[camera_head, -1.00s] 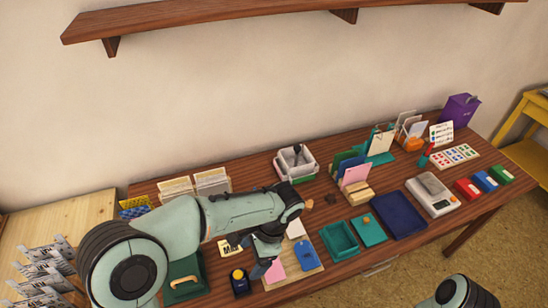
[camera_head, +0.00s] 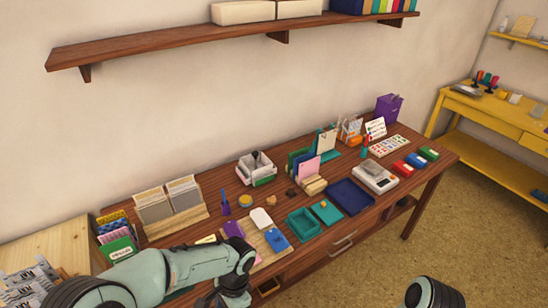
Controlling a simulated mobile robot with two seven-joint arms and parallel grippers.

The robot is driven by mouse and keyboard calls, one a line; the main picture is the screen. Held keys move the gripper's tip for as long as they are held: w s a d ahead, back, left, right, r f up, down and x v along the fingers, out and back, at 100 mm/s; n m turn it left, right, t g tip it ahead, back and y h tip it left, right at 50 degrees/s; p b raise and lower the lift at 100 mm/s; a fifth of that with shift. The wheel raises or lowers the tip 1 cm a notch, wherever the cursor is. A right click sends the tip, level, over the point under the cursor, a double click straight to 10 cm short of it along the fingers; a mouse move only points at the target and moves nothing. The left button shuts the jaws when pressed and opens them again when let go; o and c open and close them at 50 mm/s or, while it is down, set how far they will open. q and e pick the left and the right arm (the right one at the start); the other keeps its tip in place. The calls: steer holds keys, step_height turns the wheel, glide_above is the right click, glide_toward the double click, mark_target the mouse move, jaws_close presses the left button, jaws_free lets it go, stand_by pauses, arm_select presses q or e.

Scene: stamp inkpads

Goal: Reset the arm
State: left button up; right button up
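My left arm (camera_head: 190,266) comes in from the bottom left, in front of the wooden desk (camera_head: 330,240). Its wrist and the dark top of my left gripper (camera_head: 234,298) are at the bottom edge, below the board with colored cards. The fingers are cut off or hidden, so I cannot see whether they are open or hold anything. Only a rounded link of my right arm (camera_head: 434,293) shows at the bottom right; its gripper is out of frame. Red (camera_head: 402,167), blue (camera_head: 416,160) and green (camera_head: 429,153) inkpads lie in a row at the desk's right end.
A white scale (camera_head: 376,178), a navy tray (camera_head: 350,196) and a teal tray (camera_head: 303,224) stand along the desk's front. A card holder (camera_head: 170,207) is at the left. A wall shelf (camera_head: 230,38) hangs above. Floor (camera_head: 400,265) is open at right.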

arm_select(q)
steer(key=s+f+n+h, duration=0.2)
steer(key=s+f+n, duration=0.3)
steer(key=f, duration=0.3)
steer(key=s+f+n+t+h+p, duration=0.1)
steer(key=s+f+n, duration=0.4)
steer(key=f, duration=0.3)
steer(key=s+a+f+n+t+h, duration=0.1)
steer(key=s+f+n, duration=0.3)
steer(key=f, duration=0.4)
steer(key=shift+s+f+n+h, duration=0.25)
steer(key=shift+s+n+h, duration=0.15)
steer(key=shift+s+h, duration=0.45)
arm_select(e)
steer(key=shift+w+r, duration=0.95)
steer(key=shift+w, duration=0.1)
